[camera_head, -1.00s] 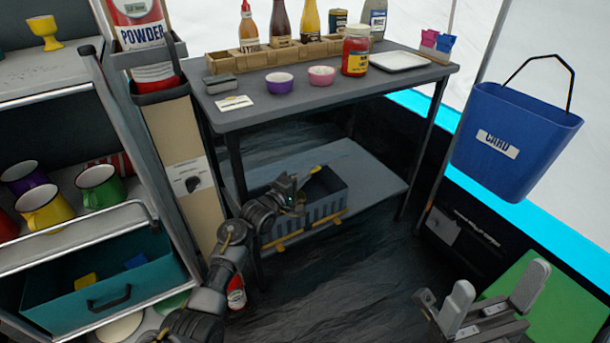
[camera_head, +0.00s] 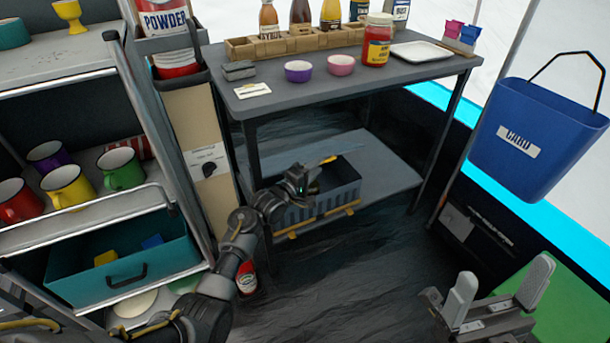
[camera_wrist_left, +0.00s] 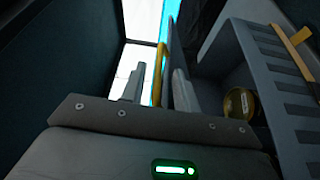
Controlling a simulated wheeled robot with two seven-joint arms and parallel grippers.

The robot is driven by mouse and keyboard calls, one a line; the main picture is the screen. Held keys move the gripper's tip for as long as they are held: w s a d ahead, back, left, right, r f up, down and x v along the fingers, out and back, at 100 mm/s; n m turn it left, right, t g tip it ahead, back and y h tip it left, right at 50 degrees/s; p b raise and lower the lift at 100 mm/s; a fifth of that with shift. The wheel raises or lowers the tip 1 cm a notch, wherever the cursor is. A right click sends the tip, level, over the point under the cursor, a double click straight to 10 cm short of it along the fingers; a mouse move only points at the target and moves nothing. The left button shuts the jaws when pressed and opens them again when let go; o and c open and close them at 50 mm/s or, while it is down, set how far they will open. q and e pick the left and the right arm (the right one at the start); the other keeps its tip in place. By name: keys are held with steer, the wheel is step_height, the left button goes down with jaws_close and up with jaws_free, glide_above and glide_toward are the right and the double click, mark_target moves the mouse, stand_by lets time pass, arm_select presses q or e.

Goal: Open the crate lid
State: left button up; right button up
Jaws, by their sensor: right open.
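The crate (camera_head: 318,203) is a grey-blue ribbed box on the table's lower shelf, with yellow strips along its bottom front. Its top is at least partly open. In the left wrist view the crate (camera_wrist_left: 300,110) is at the right, with a gold round tin (camera_wrist_left: 238,104) inside. The lid (camera_wrist_left: 170,55) looks like a thin raised panel seen nearly edge-on, with a yellow strip. My left gripper (camera_head: 303,180) is at the crate's left end. In its wrist view its fingers (camera_wrist_left: 158,88) stand apart, with the lid's edge between them. My right gripper (camera_head: 497,290) is open and empty at the lower right.
The table (camera_head: 350,85) above the crate holds bowls, jars and bottles. A shelf rack (camera_head: 100,215) with mugs and a teal bin (camera_head: 120,272) stands at the left. A blue bucket (camera_head: 535,140) hangs at the right.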

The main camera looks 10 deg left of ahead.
arm_select(q)
steer(key=p+v, duration=0.3)
steer(key=v, duration=0.6)
steer(key=shift+s+a, duration=0.2)
steer(key=shift+s, duration=0.1)
arm_select(e)
steer(key=w+a+f+n+g+y, duration=0.1)
steer(key=w+a+n+g+y, duration=0.1)
steer(key=w+a+g, duration=0.2)
steer(key=shift+w+a+f+n+g, duration=0.35)
steer(key=shift+a+g, duration=0.25)
steer(key=shift+g, duration=1.3)
